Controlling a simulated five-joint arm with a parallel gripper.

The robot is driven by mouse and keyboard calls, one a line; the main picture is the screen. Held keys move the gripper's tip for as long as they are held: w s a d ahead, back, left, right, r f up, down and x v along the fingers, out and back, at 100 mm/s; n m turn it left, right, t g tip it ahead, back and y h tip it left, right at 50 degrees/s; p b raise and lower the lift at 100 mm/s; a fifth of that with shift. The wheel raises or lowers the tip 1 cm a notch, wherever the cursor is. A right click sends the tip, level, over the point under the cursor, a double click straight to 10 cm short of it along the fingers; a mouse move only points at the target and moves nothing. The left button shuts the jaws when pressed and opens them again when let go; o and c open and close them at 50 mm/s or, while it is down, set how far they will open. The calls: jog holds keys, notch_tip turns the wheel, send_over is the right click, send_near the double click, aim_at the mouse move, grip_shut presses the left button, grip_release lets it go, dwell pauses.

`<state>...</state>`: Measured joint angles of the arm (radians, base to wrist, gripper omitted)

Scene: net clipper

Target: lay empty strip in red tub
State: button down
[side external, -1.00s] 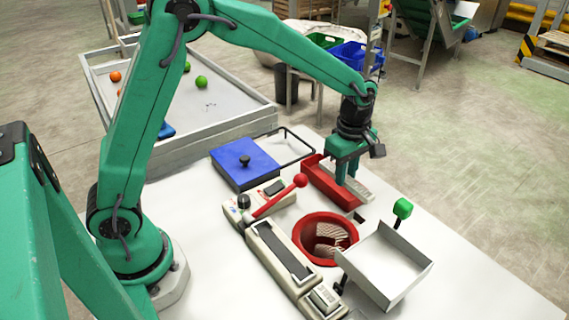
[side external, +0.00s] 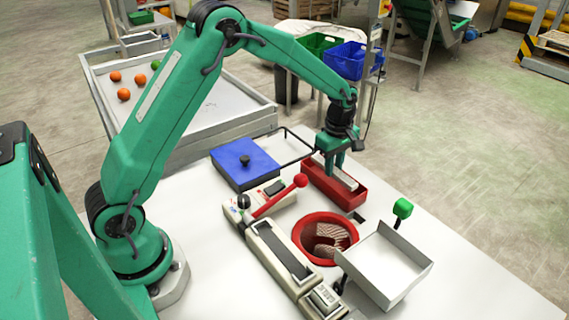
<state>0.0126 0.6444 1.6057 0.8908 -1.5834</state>
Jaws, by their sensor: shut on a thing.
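The red tub (side external: 350,201) is a long open red box at the back of the white worktop. My gripper (side external: 330,172) points down over the tub's left part, with its fingers at or inside the opening. It is shut on a pale strip (side external: 344,178), which lies lengthwise over or in the tub, within its rim as seen from here. Whether the strip touches the tub floor cannot be told. The fingertips are partly hidden by the tub's near wall.
A round red funnel (side external: 310,245) holding net stands in front of the tub. A red-knobbed lever (side external: 300,181) rises close to the tub's left end. A blue lidded box (side external: 240,165), a clipper machine (side external: 280,252) and a white tray (side external: 388,262) stand nearby.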

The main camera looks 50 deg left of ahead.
aim_at(333, 177)
jog(key=shift+f, duration=2)
jog(key=shift+f, duration=0.15)
jog(key=c, duration=1.5)
grip_release()
notch_tip(333, 177, up, 12)
jog(key=shift+f, duration=0.1)
jog(key=shift+r, duration=0.3)
